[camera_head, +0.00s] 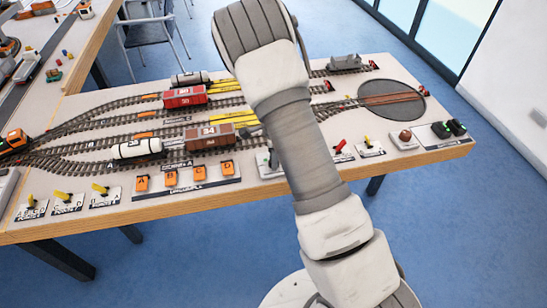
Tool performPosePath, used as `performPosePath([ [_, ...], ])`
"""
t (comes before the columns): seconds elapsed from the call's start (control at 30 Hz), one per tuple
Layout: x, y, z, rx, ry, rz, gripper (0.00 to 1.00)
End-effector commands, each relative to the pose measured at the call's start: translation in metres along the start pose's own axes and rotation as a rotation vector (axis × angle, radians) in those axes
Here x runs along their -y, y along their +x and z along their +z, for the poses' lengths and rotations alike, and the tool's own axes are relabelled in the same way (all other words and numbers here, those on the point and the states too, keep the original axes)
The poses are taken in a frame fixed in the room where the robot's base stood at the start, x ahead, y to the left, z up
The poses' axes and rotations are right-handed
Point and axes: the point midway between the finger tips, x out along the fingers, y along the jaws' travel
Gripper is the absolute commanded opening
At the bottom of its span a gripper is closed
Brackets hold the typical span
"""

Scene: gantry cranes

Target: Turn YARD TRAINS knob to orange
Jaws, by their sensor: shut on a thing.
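I cannot make out the YARD TRAINS knob or its label. A pale control plate (264,171) with a grey part on it shows at the table's front, partly covered by my arm. My arm rises across the middle of the picture and bends at the top. My gripper is hidden behind the arm, so I cannot see its fingers or what they touch.
The model railway table (400,168) carries tracks, a red wagon (184,97), a brown wagon (209,136) and a white tank wagon (136,148). Orange buttons (171,178), yellow levers and a red lever (339,147) line the front. A turntable (391,99) lies right.

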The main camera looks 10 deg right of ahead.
Motion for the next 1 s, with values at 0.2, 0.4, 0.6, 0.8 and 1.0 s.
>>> performPosePath([
  [0.2,0.001,-0.001,0.000,0.000,-0.001,-0.002,0.71],
  [0.4,0.000,0.000,0.000,0.000,-0.001,-0.001,0.71],
  [0.6,0.001,-0.011,0.000,0.000,-0.001,-0.002,0.71],
  [0.8,0.001,-0.051,0.001,0.001,-0.003,-0.005,0.71],
  [1.0,0.001,-0.102,0.001,0.002,-0.002,-0.006,0.71],
])
